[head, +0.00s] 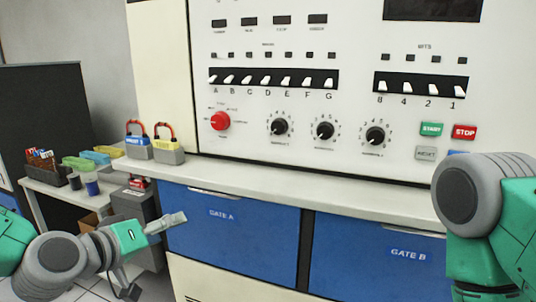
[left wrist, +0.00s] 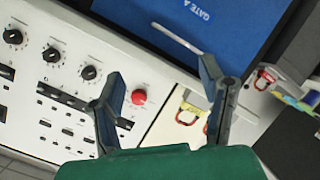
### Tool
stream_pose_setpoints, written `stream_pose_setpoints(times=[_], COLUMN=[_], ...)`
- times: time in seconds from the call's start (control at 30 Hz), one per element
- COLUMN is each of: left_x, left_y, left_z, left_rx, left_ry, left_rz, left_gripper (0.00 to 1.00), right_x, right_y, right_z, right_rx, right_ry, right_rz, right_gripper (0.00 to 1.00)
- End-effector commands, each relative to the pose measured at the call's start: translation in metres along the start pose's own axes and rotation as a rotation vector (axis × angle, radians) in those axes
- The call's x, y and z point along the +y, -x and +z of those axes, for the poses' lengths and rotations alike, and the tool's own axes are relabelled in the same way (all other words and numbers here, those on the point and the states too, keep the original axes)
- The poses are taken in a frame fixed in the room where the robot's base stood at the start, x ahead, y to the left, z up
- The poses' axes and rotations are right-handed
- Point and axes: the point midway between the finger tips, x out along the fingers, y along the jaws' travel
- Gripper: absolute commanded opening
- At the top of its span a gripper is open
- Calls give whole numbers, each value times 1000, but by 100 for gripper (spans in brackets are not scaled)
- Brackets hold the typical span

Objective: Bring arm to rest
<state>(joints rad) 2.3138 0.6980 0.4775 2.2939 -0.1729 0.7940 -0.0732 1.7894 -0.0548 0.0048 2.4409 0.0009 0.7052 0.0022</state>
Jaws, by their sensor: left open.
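My left gripper (head: 158,252) hangs in front of the console at the lower left of the head view, near the blue GATE A drawer (head: 240,229). Its two fingers are spread and empty in the left wrist view (left wrist: 162,75), and they appear to touch nothing. The left forearm comes in from the lower left edge. My right arm (head: 490,215) shows only as a green and grey joint at the right edge of the head view, and its gripper is out of the picture.
The console's white ledge (head: 330,188) runs below switches, knobs and a red knob (head: 220,121). Two small padlock-like blocks (head: 168,151) stand on its left end. A side table (head: 55,188) holds bins and cups at the left. A dark grey cabinet (head: 140,205) stands behind my left gripper.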

Motion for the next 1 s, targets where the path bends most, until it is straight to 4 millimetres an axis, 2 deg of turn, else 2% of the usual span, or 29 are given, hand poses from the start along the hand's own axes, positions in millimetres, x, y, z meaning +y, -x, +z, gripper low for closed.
stream_pose_setpoints(times=[0.03, 0.13, 0.27, 0.3, 0.4, 0.5, 0.6, 0.73, 0.83, 1.0], left_x=[-10, -37, -85, -101, -140, -175, -203, -226, -234, -236], left_y=[-2, -1, 19, 29, 63, 105, 147, 187, 202, 205], left_z=[24, 76, 160, 185, 242, 289, 320, 340, 346, 347], left_rx=[-51, -165, -358, -420, -575, -721, -844, -949, -987, -994], left_ry=[-13, -38, -87, -104, -155, -211, -268, -327, -350, -354], left_rz=[-29, -99, -222, -262, -364, -465, -551, -628, -656, -662], left_gripper=[64, 64, 64, 64, 64, 64, 64, 64, 64, 64], right_x=[0, 0, 0, 0, 0, 0, 0, 0, 0, 0], right_y=[0, 0, 0, 0, 0, 0, 0, 0, 0, 0], right_z=[0, 0, 0, 0, 0, 0, 0, 0, 0, 0], right_rx=[0, 0, 0, 0, 0, 0, 0, 0, 0, 0], right_ry=[0, 0, 0, 0, 0, 0, 0, 0, 0, 0], right_rz=[0, 0, 0, 0, 0, 0, 0, 0, 0, 0], right_gripper=[0, 0, 0, 0, 0, 0, 0, 0, 0, 0])
